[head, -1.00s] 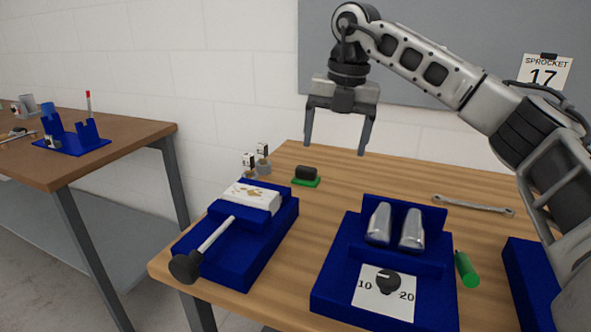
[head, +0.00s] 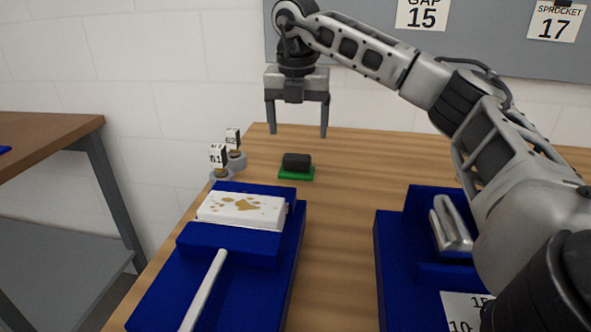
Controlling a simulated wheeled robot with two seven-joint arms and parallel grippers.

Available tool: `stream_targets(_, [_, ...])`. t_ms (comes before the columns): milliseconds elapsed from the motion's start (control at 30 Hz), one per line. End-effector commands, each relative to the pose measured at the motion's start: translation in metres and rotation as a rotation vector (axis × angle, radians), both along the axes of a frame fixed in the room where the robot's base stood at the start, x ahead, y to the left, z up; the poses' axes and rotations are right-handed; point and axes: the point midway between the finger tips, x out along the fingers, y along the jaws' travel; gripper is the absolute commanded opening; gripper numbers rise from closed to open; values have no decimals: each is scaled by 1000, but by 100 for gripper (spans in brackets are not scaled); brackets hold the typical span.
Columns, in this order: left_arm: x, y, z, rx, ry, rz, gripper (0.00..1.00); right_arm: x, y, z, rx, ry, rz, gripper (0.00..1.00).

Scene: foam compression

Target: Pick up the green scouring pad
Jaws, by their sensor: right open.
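The green scouring pad (head: 297,174) lies flat on the wooden table toward its far edge. A black block (head: 297,161) sits on top of it and hides much of its upper face. My right gripper (head: 297,135) is open and empty, pointing down, with its fingers apart. In the head view it appears above and slightly behind the pad, clear of it. My left gripper is not in view.
A blue fixture (head: 170,285) with a stained white block (head: 242,209) and a rod stands at the front left. Labelled weights (head: 217,160) stand on the left edge. Another blue fixture (head: 390,260) with metal pieces is at right. Bare table (head: 345,210) lies between.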

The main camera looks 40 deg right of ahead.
Motion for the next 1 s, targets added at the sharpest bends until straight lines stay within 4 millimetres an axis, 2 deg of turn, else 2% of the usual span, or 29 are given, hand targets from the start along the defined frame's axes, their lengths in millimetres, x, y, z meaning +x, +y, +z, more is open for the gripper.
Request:
stream_targets(100, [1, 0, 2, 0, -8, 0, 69, 1, -1, -18, 0, 1, 1, 80])
stream_targets(367, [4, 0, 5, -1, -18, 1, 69, 1, -2, -38, 0, 1, 1, 80])
stream_targets(600, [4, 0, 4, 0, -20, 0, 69, 2, -2, -72, 1, 2, 1, 80])
stream_targets(900, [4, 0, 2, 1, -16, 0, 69, 3, -2, -78, 1, 0, 1, 80])
stream_targets(933, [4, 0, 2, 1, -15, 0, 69, 3, -2, -78, 1, 0, 1, 77])
stream_targets(1000, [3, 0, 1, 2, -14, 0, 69, 3, -2, -78, 1, 0, 1, 58])
